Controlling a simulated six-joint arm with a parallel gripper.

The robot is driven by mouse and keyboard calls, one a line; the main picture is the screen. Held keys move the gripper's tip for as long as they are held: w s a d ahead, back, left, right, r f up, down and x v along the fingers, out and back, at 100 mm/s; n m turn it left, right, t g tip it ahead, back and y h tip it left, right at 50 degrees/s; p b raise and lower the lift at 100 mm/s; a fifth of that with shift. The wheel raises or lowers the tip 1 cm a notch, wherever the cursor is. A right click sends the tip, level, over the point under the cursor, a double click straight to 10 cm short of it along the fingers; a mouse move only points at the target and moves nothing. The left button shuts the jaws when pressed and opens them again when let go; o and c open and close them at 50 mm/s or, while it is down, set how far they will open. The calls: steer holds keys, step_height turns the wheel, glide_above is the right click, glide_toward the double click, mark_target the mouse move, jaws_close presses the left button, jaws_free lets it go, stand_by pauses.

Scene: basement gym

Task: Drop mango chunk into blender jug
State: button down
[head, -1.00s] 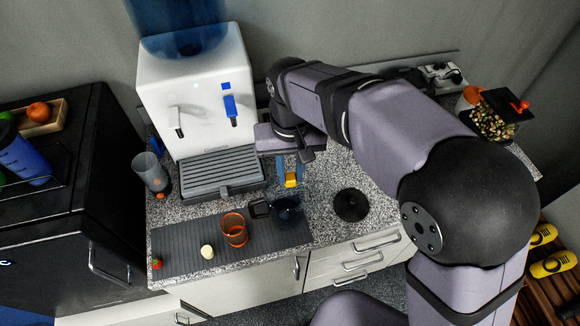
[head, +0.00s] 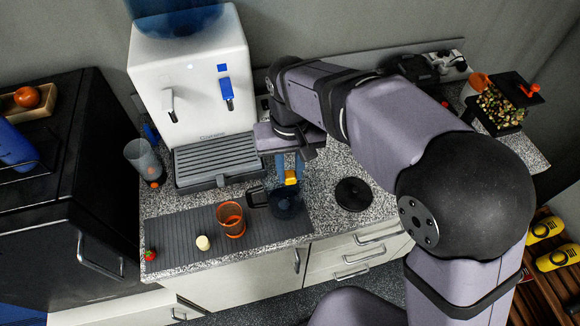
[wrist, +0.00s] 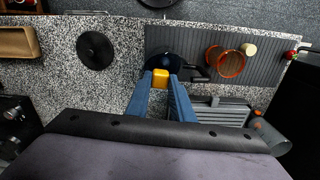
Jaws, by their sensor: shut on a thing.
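A yellow mango chunk (head: 291,177) is held between the blue fingertips of my gripper (head: 289,170). The wrist view also shows the mango chunk (wrist: 160,77) between the fingertips (wrist: 160,82). The blender jug (head: 285,206) is dark and see-through, with a black handle on its left side, and stands at the right end of the grey ribbed mat. The chunk is above the jug, near its far rim in the head view. In the wrist view the chunk overlaps the near part of the jug (wrist: 165,61). The jug's inside is hard to see.
A black round lid (head: 353,194) lies right of the jug. On the mat (head: 180,236) are an orange cup (head: 231,220), a pale chunk (head: 203,243) and a strawberry (head: 150,255). A white water dispenser (head: 195,85) and a grey tumbler (head: 143,160) stand behind.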

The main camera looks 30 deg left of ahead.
mark_target(290, 175)
steer(key=shift+f, duration=0.5)
steer(key=c, duration=1.5)
jaws_free()
steer(key=shift+o, duration=0.2)
steer(key=shift+r+b, duration=1)
steer(key=shift+r, duration=2.75)
